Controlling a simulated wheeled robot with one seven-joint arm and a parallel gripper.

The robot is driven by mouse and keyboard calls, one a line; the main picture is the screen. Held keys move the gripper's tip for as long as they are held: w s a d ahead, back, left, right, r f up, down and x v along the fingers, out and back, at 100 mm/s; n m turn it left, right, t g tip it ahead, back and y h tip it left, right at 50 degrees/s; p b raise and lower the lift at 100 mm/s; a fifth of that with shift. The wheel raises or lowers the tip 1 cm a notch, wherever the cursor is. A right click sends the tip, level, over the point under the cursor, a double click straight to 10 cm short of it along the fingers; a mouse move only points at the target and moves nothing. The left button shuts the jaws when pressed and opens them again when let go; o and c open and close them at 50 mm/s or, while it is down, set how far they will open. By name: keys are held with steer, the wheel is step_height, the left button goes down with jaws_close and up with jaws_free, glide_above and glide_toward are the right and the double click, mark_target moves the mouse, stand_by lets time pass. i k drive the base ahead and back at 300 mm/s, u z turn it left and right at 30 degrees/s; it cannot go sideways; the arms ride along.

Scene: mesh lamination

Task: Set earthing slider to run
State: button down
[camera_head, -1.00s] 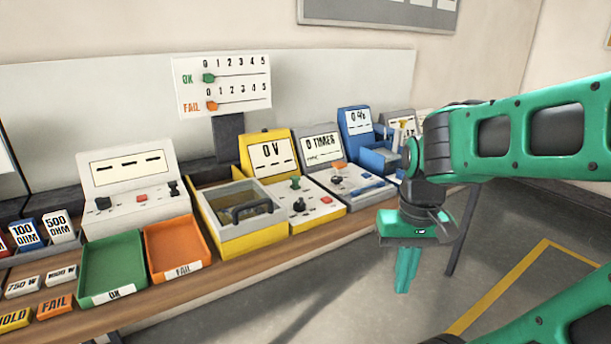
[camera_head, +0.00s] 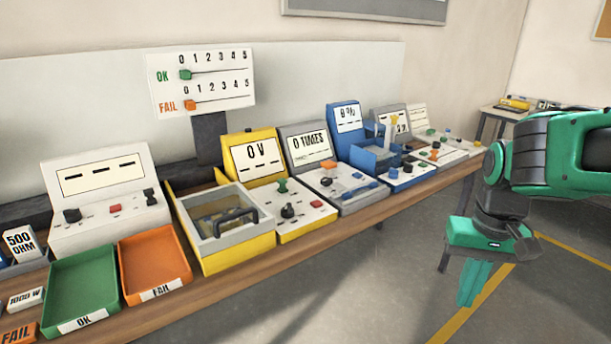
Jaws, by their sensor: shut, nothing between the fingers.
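No control in view carries a legible "earthing" or "run" label, so I cannot tell which one is the earthing slider. The grey "0 TIMES" unit (camera_head: 311,149) has a panel with an orange part (camera_head: 328,164) and blue parts. The yellow "0 V" unit (camera_head: 256,156) has a green knob (camera_head: 282,185), a black knob (camera_head: 288,211) and a red button. A white unit (camera_head: 100,183) with dashes on its display has two black knobs and a red button. My gripper (camera_head: 473,290) is shut and empty, pointing down, in front of the bench and apart from everything.
A blue unit (camera_head: 347,122) and more grey units (camera_head: 393,122) stand farther along the bench (camera_head: 340,222). Green OK (camera_head: 85,292) and orange FAIL (camera_head: 152,264) trays sit at the left. A small table (camera_head: 493,112) stands at the back right. The floor around my gripper is clear.

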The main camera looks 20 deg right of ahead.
mark_target(283, 181)
steer(key=z, duration=0.05)
steer(key=i, duration=1)
steer(key=u, duration=0.05)
